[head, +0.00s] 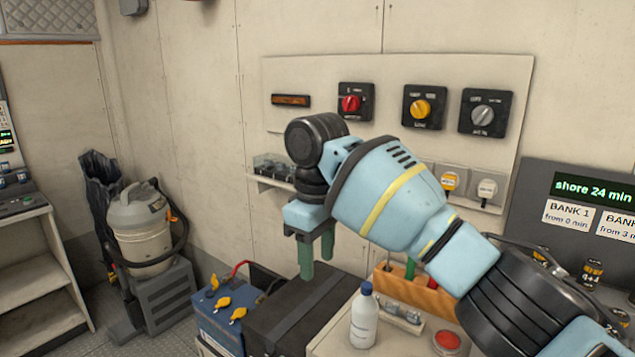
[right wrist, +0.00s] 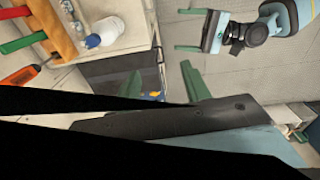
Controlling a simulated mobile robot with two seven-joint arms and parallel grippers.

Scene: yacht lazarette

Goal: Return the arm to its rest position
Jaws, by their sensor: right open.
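My right arm (head: 390,195) reaches in from the lower right and is raised in front of the wall panel. My right gripper (head: 316,258) points down with its two green fingers apart and nothing between them. In the head view it shows in front of the wall, above the dark case. In the right wrist view, green finger parts (right wrist: 195,82) show beside dark shapes that hide much of the picture. My left gripper (right wrist: 180,30) shows at the top of the right wrist view, its green fingers spread and empty above the floor. It is outside the head view.
The wall panel (head: 300,70) carries red, yellow and grey switches. Below are a blue battery (head: 222,320), a dark case (head: 300,312), a white bottle (head: 364,318) and an orange tool rack (head: 420,292). A vacuum (head: 140,230) stands left. The display board (head: 560,220) is right.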

